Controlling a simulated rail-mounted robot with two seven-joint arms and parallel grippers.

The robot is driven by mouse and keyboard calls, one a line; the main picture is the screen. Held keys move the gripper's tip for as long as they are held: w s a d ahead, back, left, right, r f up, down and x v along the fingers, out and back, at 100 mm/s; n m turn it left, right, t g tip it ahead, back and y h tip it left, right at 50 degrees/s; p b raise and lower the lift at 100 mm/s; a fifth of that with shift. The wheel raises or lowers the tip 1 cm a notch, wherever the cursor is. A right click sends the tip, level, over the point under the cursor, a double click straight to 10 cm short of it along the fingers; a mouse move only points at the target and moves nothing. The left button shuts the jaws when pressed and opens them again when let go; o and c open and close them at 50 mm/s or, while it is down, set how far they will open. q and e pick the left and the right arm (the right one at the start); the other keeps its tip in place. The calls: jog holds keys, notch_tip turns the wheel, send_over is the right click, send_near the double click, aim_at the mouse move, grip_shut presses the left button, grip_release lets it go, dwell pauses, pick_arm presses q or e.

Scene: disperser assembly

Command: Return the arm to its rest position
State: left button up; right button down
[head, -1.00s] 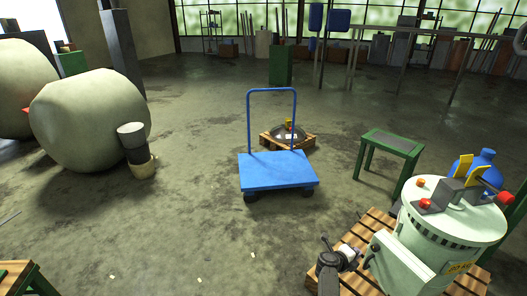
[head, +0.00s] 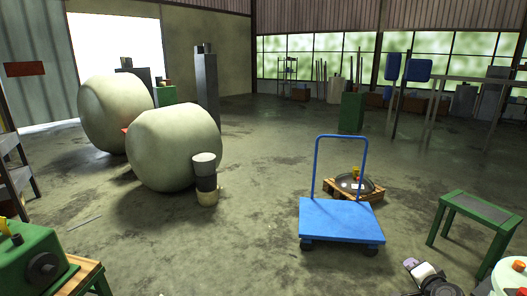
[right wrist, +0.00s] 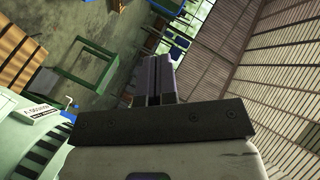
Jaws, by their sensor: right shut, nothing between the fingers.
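My right gripper (head: 410,264) shows at the bottom right of the head view, pointing up and away from the pale green machine (head: 507,280). In the right wrist view its two dark fingers (right wrist: 158,78) lie together, shut and empty. The pale green machine also shows at the left of the right wrist view (right wrist: 28,135), beside the gripper and apart from the fingers. Most of the right arm is below the head view's edge. My left gripper is not in view.
A blue cart (head: 340,220) stands on open floor, with a pallet (head: 368,194) behind it. A green table (head: 476,214) is at the right. Two large pale tanks (head: 174,150) stand at the left. A green device (head: 35,262) sits at the lower left.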

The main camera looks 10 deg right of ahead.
jog(key=s+a+r+n+g+p, duration=0.3)
jog(key=s+a+r+n, duration=0.35)
jog(key=s+r, duration=0.2)
jog(key=s+a+n+g+p, duration=0.1)
jog(key=s+a+n+p, duration=0.5)
jog(key=s+a, duration=0.9)
jog(key=s+a+f+n+g+y+p, duration=0.1)
jog(key=s+a+f+g+p, duration=0.15)
jog(key=s, duration=0.55)
jog(key=s+a+f+g+p, duration=0.2)
jog(key=s+f+p, duration=0.1)
jog(key=s, duration=0.4)
jog(key=s+a+f+n+g+y+p, duration=0.1)
jog(key=s+a+f+g+p, duration=0.15)
jog(key=s, duration=0.55)
notch_tip(320, 180, up, 37)
jog(key=p, duration=3.8)
jog(key=shift+w+d, duration=0.2)
jog(key=shift+w, duration=0.2)
jog(key=shift+f, duration=0.1)
